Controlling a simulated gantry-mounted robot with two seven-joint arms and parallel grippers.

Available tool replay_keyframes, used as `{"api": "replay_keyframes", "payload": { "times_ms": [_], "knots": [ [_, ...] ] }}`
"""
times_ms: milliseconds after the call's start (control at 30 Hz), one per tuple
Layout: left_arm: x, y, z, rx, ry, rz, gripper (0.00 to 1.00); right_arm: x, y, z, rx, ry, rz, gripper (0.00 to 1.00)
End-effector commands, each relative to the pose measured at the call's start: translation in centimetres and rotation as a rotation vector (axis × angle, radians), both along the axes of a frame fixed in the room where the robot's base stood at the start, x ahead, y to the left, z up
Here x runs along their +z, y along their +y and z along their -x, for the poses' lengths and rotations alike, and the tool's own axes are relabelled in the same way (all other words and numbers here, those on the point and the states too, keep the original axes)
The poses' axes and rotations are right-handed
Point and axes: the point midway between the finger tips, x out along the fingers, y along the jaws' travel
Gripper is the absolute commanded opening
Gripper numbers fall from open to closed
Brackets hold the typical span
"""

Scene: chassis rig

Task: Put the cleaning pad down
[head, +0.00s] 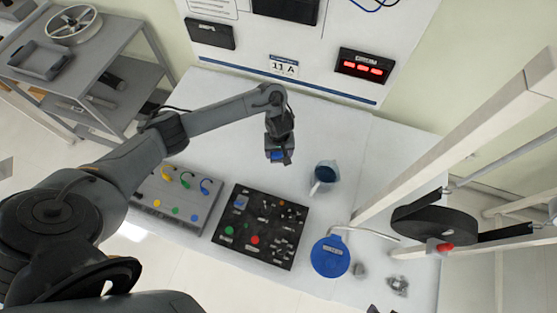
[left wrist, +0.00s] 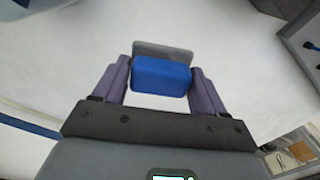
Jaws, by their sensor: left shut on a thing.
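The cleaning pad is a blue block with a grey plate along one side (left wrist: 160,77). My left gripper (left wrist: 160,88) is shut on it, with one finger at each end. In the head view the left gripper (head: 279,152) hangs over the white table (head: 225,100), and a bit of the blue pad (head: 276,156) shows at its jaws. In the left wrist view, white surface lies beyond the pad. I cannot tell whether the pad touches the table. My right gripper is not clearly in view.
A dark blue cup (head: 325,174) stands right of the gripper. A black board (head: 262,226) and a grey panel with coloured hooks (head: 178,196) lie in front. A round blue lid (head: 330,257) lies at the front right. The table behind the gripper is clear up to the wall panel (head: 300,50).

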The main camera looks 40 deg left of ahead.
Motion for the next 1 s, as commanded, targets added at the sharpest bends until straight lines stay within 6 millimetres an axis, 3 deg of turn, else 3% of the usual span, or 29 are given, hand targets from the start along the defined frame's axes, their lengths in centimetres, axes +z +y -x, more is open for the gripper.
{"api": "replay_keyframes", "payload": {
  "times_ms": [400, 567, 800, 1000],
  "knots": [
    [-5.5, -0.1, 0.5, -0.001, 0.001, 0.001, 0.47, -4.0, 0.2, 0.0, -0.006, 0.000, -0.008, 0.43],
    [-6.6, -0.1, 0.4, -0.001, 0.001, 0.001, 0.47, -4.5, 0.2, 0.0, -0.007, 0.001, -0.008, 0.43],
    [-9.9, -0.1, 0.5, -0.001, 0.001, 0.001, 0.47, -5.8, 0.2, 0.0, -0.006, 0.000, -0.008, 0.43],
    [-10.6, -0.1, 0.4, -0.002, -0.001, 0.002, 0.47, -6.0, 0.1, 0.0, -0.002, 0.000, -0.003, 0.43]
  ]
}}
